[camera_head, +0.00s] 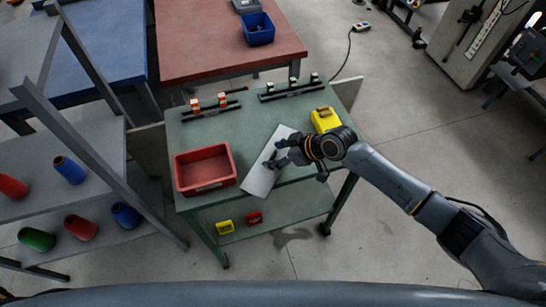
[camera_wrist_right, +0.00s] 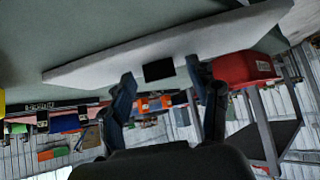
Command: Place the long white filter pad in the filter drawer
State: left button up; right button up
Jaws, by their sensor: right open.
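The long white filter pad (camera_head: 262,180) lies slanted on the green cart top (camera_head: 237,131). It shows in the right wrist view as a pale slab (camera_wrist_right: 220,42) with a dark rectangle on it. My right gripper (camera_head: 277,155) is over the pad's middle, its fingers apart. In the wrist view its fingertips (camera_wrist_right: 160,76) stand apart at the pad's near edge, with nothing clearly held between them. Whether they touch the pad cannot be told. I cannot identify a filter drawer for certain. My left gripper is not in view.
A red open bin (camera_head: 205,186) stands left of the pad, and a yellow object (camera_head: 325,119) stands close behind my right wrist. Black rails with orange (camera_head: 222,99) and white pieces line the cart's back. Shelves with coloured cones (camera_head: 37,239) stand left.

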jog(key=c, duration=1.2)
jog(key=shift+c, duration=0.2)
